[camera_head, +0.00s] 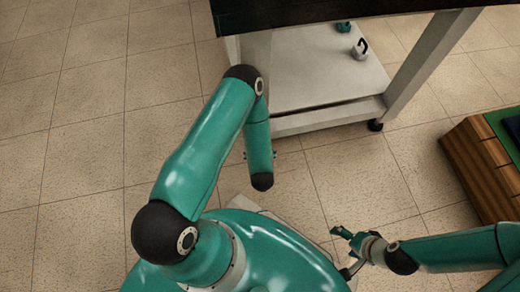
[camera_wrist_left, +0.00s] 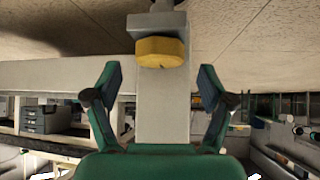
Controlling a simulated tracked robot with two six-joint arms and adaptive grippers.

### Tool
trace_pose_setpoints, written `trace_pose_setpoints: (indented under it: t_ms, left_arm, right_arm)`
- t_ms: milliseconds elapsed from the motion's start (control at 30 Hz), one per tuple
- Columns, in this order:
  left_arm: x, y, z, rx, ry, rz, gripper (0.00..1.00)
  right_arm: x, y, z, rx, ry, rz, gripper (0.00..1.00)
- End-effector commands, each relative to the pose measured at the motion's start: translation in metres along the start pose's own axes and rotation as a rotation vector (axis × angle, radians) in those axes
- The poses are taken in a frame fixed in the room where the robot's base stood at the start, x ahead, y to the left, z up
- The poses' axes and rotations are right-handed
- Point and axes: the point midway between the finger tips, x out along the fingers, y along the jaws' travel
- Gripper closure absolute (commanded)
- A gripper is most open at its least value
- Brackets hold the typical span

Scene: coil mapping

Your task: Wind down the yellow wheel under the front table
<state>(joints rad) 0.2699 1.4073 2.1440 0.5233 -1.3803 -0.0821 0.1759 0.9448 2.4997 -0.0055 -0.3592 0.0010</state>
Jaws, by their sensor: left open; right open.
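The yellow wheel (camera_wrist_left: 160,51) shows in the left wrist view, top centre, on a pale grey post (camera_wrist_left: 162,105). My left gripper (camera_wrist_left: 160,79) is open, its two dark green fingers spread on either side of the post and below the wheel in the picture. Nothing is between its fingertips in contact with the wheel. In the head view the front table (camera_head: 350,12) has a dark top and pale legs; the wheel and my left gripper do not show there. My right gripper (camera_head: 347,237) is open and empty above the floor, right of my body.
A white lower shelf (camera_head: 310,85) under the table holds a small grey object with a black hook (camera_head: 359,50) and a teal one (camera_head: 343,27). A black-footed leg stands front right. A wooden box (camera_head: 470,160) is at the right. Tiled floor at left is clear.

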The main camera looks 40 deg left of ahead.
Motion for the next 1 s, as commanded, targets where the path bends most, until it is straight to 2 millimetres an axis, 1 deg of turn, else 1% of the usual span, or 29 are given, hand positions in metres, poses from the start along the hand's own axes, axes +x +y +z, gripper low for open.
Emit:
trace_pose_setpoints:
  t_ms: [33, 100, 200, 333, 500, 767, 933, 1000]
  left_arm:
    - [-0.009, 0.001, 0.0, 0.003, -0.001, 0.003, 0.18]
    - [-0.019, 0.001, 0.0, 0.003, -0.001, 0.003, 0.18]
    - [-0.033, 0.001, 0.001, 0.003, -0.001, 0.003, 0.18]
    - [-0.045, 0.0, 0.0, 0.001, 0.0, 0.001, 0.18]
    - [-0.051, -0.001, 0.001, 0.001, -0.002, -0.001, 0.18]
    - [-0.053, -0.002, 0.002, 0.005, -0.008, -0.002, 0.18]
    - [-0.068, -0.002, -0.012, 0.007, -0.01, -0.003, 0.18]
    - [-0.069, -0.001, -0.013, 0.005, -0.016, 0.003, 0.18]
  right_arm:
    - [0.0, 0.0, 0.0, 0.0, 0.0, 0.0, 0.18]
    - [0.0, 0.0, 0.0, 0.0, 0.0, 0.0, 0.18]
    - [0.0, 0.0, 0.0, 0.0, 0.0, 0.0, 0.18]
    - [0.0, 0.0, 0.0, 0.0, 0.0, 0.0, 0.18]
    - [0.0, 0.0, 0.0, 0.0, 0.0, 0.0, 0.18]
    - [-0.001, 0.0, 0.0, 0.0, 0.0, 0.0, 0.18]
    - [-0.02, -0.007, 0.0, 0.0, 0.0, 0.0, 0.18]
    - [-0.022, -0.008, 0.0, 0.0, 0.001, 0.0, 0.18]
